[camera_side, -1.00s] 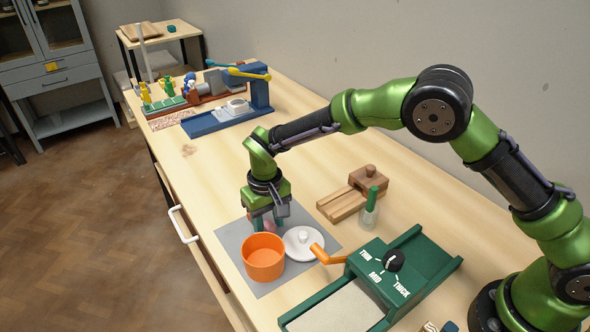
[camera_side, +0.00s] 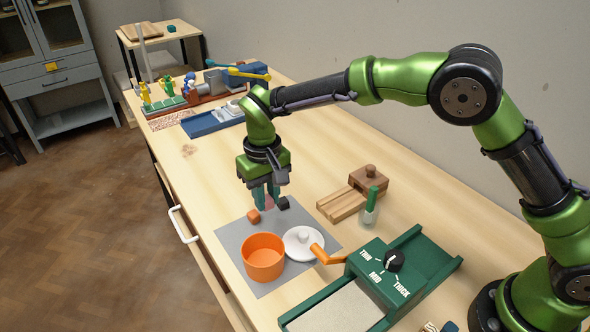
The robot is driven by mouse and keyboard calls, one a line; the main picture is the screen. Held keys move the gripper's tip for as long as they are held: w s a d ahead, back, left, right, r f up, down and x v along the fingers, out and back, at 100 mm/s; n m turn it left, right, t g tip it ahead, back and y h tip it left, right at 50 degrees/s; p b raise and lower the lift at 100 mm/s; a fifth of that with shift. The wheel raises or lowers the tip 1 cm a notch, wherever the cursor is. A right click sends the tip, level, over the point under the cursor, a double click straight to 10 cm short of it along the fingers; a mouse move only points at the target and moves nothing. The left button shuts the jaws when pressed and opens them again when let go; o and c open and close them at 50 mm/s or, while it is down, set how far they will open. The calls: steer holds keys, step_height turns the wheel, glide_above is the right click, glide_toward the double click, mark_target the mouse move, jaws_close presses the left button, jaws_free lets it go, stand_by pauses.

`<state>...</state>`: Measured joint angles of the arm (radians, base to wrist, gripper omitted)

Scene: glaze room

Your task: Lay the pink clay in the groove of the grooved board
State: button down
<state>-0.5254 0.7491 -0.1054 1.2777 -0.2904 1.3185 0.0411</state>
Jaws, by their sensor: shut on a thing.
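My gripper (camera_side: 265,203) hangs above the grey mat, its fingers pointing down. It is shut on the pink clay (camera_side: 264,197), which shows only as a narrow pinkish strip between the teal fingers. The clay is largely hidden by them. The grooved board (camera_side: 341,205) is the wooden board lying on the table to the right of my gripper. A groove line runs along it, and a wooden block with a round knob (camera_side: 369,180) sits at its far right end.
A green dial machine (camera_side: 385,270) is in front. Clear table lies behind my gripper.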

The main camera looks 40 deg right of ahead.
steer(key=w+d+r, duration=0.1)
steer(key=d+r, duration=0.3)
glide_above(337, 205)
step_height(337, 205, down, 6)
steer(key=shift+r, duration=0.1)
steer(key=shift+f, duration=2.1)
steer(key=shift+f, duration=0.15)
steer(key=c, duration=0.9)
jaws_free()
steer(key=shift+c, duration=0.2)
